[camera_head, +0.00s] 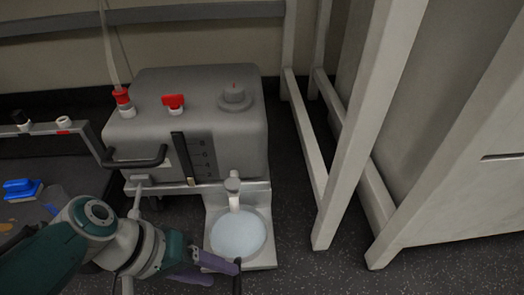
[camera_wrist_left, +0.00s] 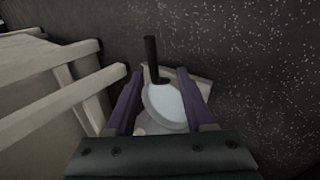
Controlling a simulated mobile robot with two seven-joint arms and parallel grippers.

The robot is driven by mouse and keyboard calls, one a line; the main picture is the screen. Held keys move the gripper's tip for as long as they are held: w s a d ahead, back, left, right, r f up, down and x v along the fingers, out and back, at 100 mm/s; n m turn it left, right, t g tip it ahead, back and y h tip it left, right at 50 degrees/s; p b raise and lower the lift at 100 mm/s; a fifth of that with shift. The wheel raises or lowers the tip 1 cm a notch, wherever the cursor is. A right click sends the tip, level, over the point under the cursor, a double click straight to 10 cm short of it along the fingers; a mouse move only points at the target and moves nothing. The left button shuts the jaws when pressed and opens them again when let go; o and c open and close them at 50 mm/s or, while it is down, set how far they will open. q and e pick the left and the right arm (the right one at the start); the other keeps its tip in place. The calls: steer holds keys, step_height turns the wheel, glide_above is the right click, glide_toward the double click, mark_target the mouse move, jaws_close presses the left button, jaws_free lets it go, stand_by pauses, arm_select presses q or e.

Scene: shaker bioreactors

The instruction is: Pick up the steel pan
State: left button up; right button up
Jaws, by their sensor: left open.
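The steel pan (camera_head: 238,235) is a round pan with a pale bluish-white inside, on a light grey stand (camera_head: 262,261) below the tank's spigot (camera_head: 233,187). Its dark handle (camera_head: 237,279) points toward the bottom of the head view. My left gripper (camera_head: 224,274) is open, its purple fingers close to the handle side of the pan. In the left wrist view the pan (camera_wrist_left: 166,105) and its black handle (camera_wrist_left: 150,58) appear between the spread fingers of the left gripper (camera_wrist_left: 160,75). I cannot tell whether a finger touches the pan. My right gripper is not in view.
A large grey tank (camera_head: 225,125) with red-topped fittings stands behind the pan. A pale frame (camera_head: 350,140) rises to the right. A dark cart (camera_head: 85,150) with a blue item (camera_head: 22,189) is at the left. Speckled floor (camera_head: 310,270) is clear at the lower right.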

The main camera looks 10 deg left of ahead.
arm_select(q)
steer(key=b+x, duration=0.2)
steer(key=w+b+x, duration=0.1)
steer(key=b+x, duration=0.1)
steer(key=shift+d+f, duration=0.1)
steer(key=shift+d, duration=0.2)
steer(key=shift+w+d+f+b, duration=0.15)
steer(key=shift+d+f+b, duration=0.25)
steer(key=shift+b, duration=0.2)
steer(key=shift+r, duration=0.1)
jaws_close()
stand_by(0.6)
